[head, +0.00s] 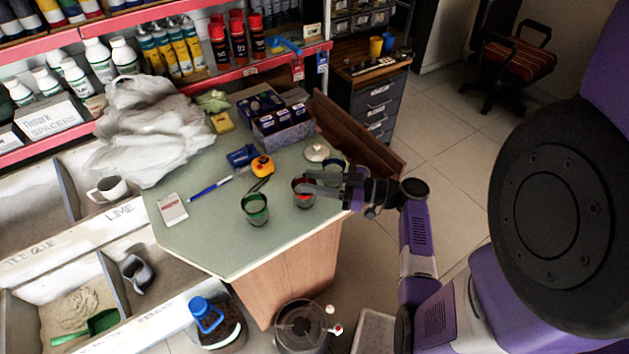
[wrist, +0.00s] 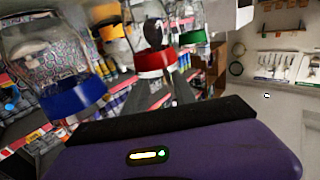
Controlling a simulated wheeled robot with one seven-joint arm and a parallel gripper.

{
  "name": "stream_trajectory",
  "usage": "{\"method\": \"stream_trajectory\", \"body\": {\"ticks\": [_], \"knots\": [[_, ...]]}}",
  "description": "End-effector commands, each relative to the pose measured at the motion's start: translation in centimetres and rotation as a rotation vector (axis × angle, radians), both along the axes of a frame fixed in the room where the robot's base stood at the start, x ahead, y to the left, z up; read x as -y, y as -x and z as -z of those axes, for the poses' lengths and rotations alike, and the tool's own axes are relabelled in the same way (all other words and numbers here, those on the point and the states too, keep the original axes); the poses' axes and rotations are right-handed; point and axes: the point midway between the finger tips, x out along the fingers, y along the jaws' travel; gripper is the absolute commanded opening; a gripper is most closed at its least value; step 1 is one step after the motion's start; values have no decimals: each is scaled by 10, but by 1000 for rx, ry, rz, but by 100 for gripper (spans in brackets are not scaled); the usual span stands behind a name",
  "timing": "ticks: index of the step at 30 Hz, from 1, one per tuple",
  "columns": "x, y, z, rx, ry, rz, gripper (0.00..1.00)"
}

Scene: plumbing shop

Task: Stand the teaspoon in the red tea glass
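The red tea glass (head: 303,198) stands on the green tabletop, with my gripper (head: 308,185) at its rim. In the wrist view, the red-banded glass (wrist: 152,62) is just beyond my fingers. A dark rounded shape shows inside it and looks like the bowl of the teaspoon (wrist: 153,33). Its handle is not clear, hidden among my fingers. My fingers (wrist: 160,90) look spread apart, with nothing clearly clamped between them. A green glass (head: 256,210) stands to the left, and a blue glass (head: 336,166) stands behind my gripper.
A yellow tape measure (head: 262,166), a blue pen (head: 210,187) and a white card (head: 172,209) lie on the table (head: 215,235). Boxes (head: 283,128) stand at the back. A white round lid (head: 316,152) is near the blue glass. The table's front left is clear.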

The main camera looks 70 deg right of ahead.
Motion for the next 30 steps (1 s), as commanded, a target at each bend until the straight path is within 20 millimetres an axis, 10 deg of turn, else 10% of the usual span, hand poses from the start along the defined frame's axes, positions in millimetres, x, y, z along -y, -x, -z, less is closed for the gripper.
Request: {"method": "stream_trajectory", "body": {"ticks": [30], "knots": [[11, 78, 1, 0, 0, 0, 32]]}}
